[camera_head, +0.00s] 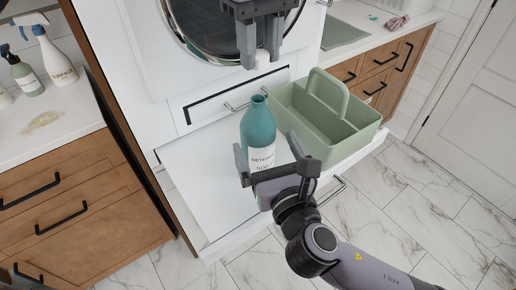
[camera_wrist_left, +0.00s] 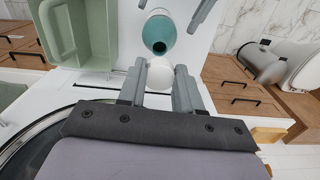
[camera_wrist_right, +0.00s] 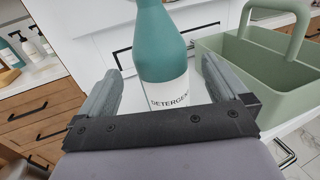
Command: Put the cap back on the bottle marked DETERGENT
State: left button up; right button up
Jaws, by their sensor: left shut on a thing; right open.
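The teal bottle (camera_head: 258,128) with a white label stands upright and uncapped on the white pull-out shelf (camera_head: 210,195). Its label reads DETERGENT in the right wrist view (camera_wrist_right: 167,92). Its open mouth faces the camera in the left wrist view (camera_wrist_left: 159,46). My left gripper (camera_head: 262,62) is shut on the white cap (camera_head: 262,57), above and behind the bottle; the cap also shows between its fingers in the left wrist view (camera_wrist_left: 160,74). My right gripper (camera_head: 272,165) is open, with its fingers on either side of the bottle's lower body. I cannot tell whether they touch it.
A green caddy (camera_head: 325,120) with a handle stands right of the bottle on the shelf. A washing machine door (camera_head: 215,25) is behind. The shelf's left part is clear.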

jog(key=x, duration=0.7)
jog(key=shift+w, duration=0.2)
jog(key=c, duration=1.4)
pick_arm(q)
send_over(259, 100)
jog(key=shift+f, duration=2.5)
jog(key=shift+f, duration=0.1)
pick_arm(e)
jog(key=shift+f, duration=0.1)
pick_arm(q)
jog(key=shift+f, duration=0.8)
jog(key=shift+f, duration=0.55)
